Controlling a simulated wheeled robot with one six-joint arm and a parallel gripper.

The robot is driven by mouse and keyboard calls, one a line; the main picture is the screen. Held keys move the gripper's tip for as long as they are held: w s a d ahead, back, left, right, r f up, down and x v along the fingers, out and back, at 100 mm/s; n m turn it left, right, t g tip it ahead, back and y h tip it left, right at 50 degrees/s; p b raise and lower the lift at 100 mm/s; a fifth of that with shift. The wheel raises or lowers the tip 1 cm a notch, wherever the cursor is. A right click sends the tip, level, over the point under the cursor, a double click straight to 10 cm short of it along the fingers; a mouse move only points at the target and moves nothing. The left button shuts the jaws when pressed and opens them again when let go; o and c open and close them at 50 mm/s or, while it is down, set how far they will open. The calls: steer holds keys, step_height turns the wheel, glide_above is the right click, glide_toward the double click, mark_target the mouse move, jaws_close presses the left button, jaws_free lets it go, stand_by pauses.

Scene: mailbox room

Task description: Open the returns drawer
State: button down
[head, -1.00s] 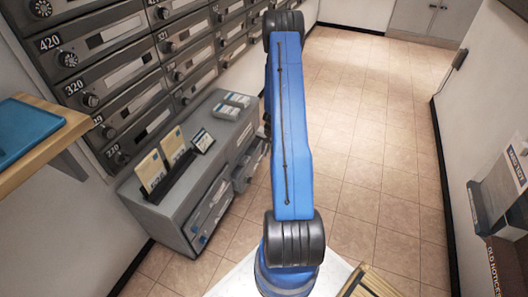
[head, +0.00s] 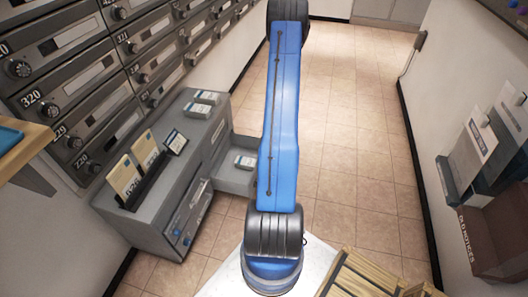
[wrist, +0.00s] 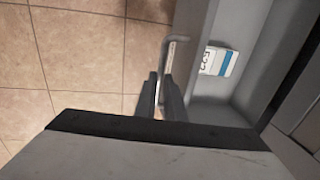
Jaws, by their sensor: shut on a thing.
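A grey cabinet (head: 140,220) stands below the mailboxes on the left. A drawer (head: 235,180) sticks out of its far end, pulled open, with a white and blue pack (head: 245,162) inside. In the wrist view the drawer (wrist: 210,110) is on the right, with the pack (wrist: 219,62) in it. My gripper (wrist: 161,88) is shut on the drawer's metal handle (wrist: 171,52). In the head view my blue arm hides the gripper and handle. I cannot read any returns label on this drawer.
Other drawers (head: 188,215) on the cabinet look shut. On its top are a card holder (head: 140,185) and small packs (head: 203,102). A wooden crate (head: 365,275) is near the front right. Wall holders (head: 480,150) line the right wall. Tiled floor (head: 355,140) lies open ahead.

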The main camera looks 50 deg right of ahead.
steer(key=shift+s+d, duration=0.1)
steer(key=shift+s, duration=0.1)
steer(key=c, duration=1.8)
jaws_free()
steer(key=shift+c, duration=0.2)
step_height(320, 180, up, 17)
steer(key=s+d, duration=0.1)
steer(key=s, duration=0.2)
steer(key=shift+d, duration=0.1)
